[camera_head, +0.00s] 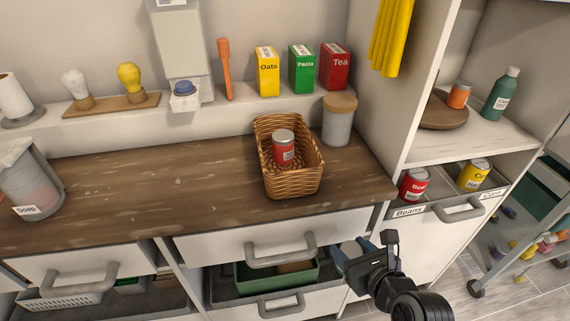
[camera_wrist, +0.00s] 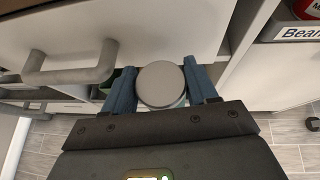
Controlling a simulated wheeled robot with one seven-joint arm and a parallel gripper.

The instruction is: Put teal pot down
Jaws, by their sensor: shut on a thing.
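My gripper (camera_head: 354,251) is in front of the cabinet, at the right end of the open lower drawer. In the wrist view its two blue fingers (camera_wrist: 155,72) are shut on a round pot (camera_wrist: 160,84), one finger on each side. The pot shows a flat grey round top, with only a sliver of pale teal side below it. I take it to be the teal pot; most of its body is hidden. In the head view the pot (camera_head: 349,249) is a small greyish shape between the fingers. It appears held upright.
The open lower drawer (camera_head: 225,300) holds a green bin (camera_head: 255,287). A closed white drawer (camera_head: 215,247) is above it. The brown counter (camera_head: 140,190) carries a wicker basket (camera_head: 290,188) with a red can, and a grey canister (camera_head: 338,122). The counter's left middle is clear.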

